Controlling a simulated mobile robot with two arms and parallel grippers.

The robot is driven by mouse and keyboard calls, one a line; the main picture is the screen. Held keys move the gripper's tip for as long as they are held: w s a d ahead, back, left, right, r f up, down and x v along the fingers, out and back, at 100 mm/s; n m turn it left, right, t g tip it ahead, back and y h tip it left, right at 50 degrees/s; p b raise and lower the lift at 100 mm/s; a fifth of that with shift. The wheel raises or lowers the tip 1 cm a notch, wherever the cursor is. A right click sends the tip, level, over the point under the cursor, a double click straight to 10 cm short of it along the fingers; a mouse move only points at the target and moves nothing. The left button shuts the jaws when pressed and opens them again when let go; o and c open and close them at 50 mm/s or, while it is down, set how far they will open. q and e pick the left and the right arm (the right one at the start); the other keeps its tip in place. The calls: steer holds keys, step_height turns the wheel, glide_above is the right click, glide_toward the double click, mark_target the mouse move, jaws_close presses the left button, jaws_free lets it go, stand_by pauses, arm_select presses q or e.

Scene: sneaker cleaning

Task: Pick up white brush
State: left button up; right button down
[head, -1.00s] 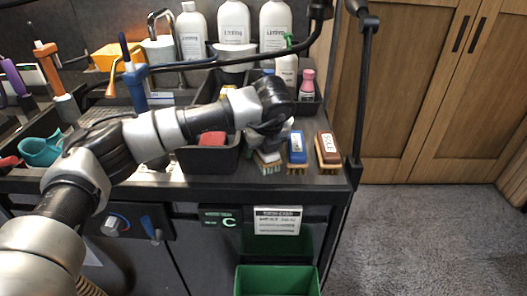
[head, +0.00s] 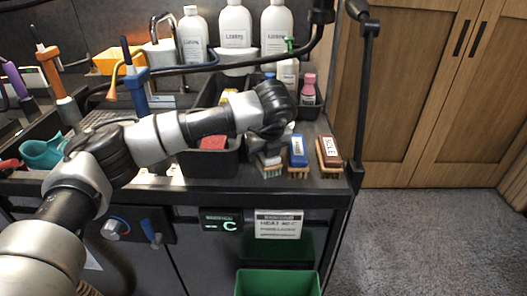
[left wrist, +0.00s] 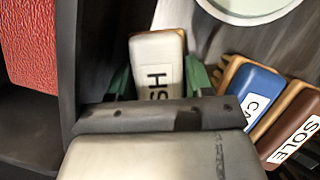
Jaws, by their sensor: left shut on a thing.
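The white brush (left wrist: 157,55) has a pale top with a black-lettered label. It sits between the green fingers of my left gripper (left wrist: 158,78) in the left wrist view. My left gripper (head: 268,146) is shut on it. In the head view the wrist hides most of the white brush (head: 269,168), and its bristles show low, at or close to the tabletop. I cannot tell whether they touch it. My right gripper is not in view.
A blue brush (head: 298,152) and a brown brush (head: 329,152) marked SOLE stand close to the right. A black bin with a red item (head: 212,142) is at the left. White bottles (head: 235,27) stand behind. A dark post (head: 361,90) rises at the table's right edge.

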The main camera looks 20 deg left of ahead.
arm_select(q)
steer(key=shift+r+p, duration=0.3)
steer(key=shift+p, duration=0.1)
step_height(320, 180, up, 2)
steer(key=shift+r, duration=0.1)
step_height(320, 180, up, 16)
steer(key=shift+b, duration=0.3)
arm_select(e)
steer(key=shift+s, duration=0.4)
arm_select(q)
steer(key=o, duration=0.5)
steer(key=c, duration=0.3)
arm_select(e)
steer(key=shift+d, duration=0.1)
arm_select(q)
steer(key=shift+f, duration=0.3)
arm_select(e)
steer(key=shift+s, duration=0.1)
